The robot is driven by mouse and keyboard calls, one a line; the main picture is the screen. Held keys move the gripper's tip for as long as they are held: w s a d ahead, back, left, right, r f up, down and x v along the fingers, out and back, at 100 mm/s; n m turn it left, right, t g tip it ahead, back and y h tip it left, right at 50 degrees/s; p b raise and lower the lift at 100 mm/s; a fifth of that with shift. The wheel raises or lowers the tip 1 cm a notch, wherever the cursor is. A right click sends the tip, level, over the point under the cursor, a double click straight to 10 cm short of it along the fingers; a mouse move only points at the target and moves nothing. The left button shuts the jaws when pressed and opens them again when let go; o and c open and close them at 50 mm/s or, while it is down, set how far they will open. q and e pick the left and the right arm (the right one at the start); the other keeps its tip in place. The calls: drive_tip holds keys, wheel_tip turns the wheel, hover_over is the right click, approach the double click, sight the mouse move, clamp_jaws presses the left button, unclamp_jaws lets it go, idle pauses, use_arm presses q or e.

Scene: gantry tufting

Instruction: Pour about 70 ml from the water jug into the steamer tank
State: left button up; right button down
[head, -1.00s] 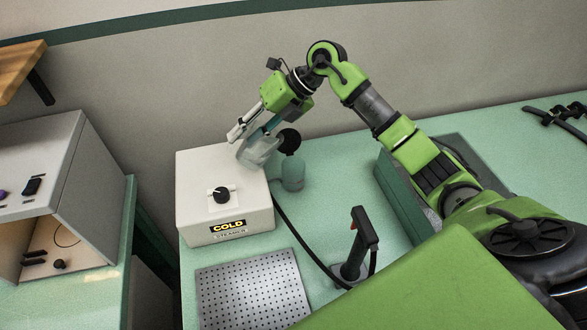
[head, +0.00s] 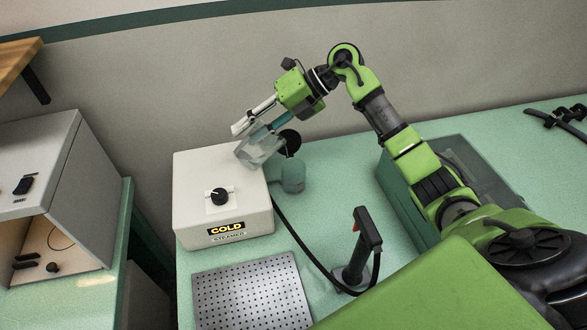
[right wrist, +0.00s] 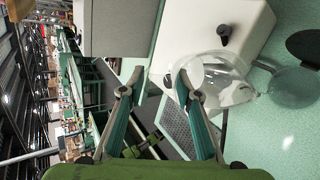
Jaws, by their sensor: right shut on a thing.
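The clear water jug (head: 257,152) is tilted in the air beside the right rear edge of the white steamer (head: 222,200). My right gripper (head: 247,130) is shut on the jug, up and left of the tank. The teal, see-through steamer tank (head: 292,174) stands at the steamer's right side, with a round dark lid (head: 290,143) beside its top. In the right wrist view the jug (right wrist: 228,82) is near the tank (right wrist: 292,87). I cannot make out the water level or any stream. My left gripper is not in view.
A perforated metal plate (head: 252,290) lies in front of the steamer. A dark upright handle tool (head: 357,255) with a hose stands to its right. A green bin (head: 412,187) is beyond, partly behind my arm. A grey cabinet (head: 60,170) stands at left.

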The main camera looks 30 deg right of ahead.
sight(240, 136)
drive_tip(key=shift+s+d+y+b, duration=0.1)
drive_tip(key=shift+d+y+b, duration=0.2)
drive_tip(key=shift+d+f+y+b, duration=0.1)
drive_tip(key=shift+d+y+b, duration=0.2)
drive_tip(key=shift+y+b, duration=0.5)
idle(2.0)
drive_tip(key=a+r+h+p, duration=0.1)
drive_tip(key=h+p, duration=0.1)
drive_tip(key=p, duration=0.2)
drive_tip(key=shift+r, duration=0.35)
drive_tip(key=shift+a+f+h+p, duration=0.25)
drive_tip(key=shift+h+p, duration=0.15)
drive_tip(key=shift+h, duration=0.3)
drive_tip(key=shift+s+a+f, duration=0.1)
drive_tip(key=shift+a+f, duration=0.15)
drive_tip(key=shift+f, duration=0.1)
drive_tip(key=shift+w+a+f+n+h+p, duration=0.25)
drive_tip(key=shift+a+f+h+p, duration=0.2)
drive_tip(key=shift+f+h, duration=0.3)
drive_tip(key=shift+a+r+h+p, duration=0.15)
drive_tip(key=shift+a+h+p, duration=0.1)
drive_tip(key=shift+p, duration=0.1)
drive_tip(key=shift+s+a+h, duration=0.1)
drive_tip(key=shift+a+h, duration=0.2)
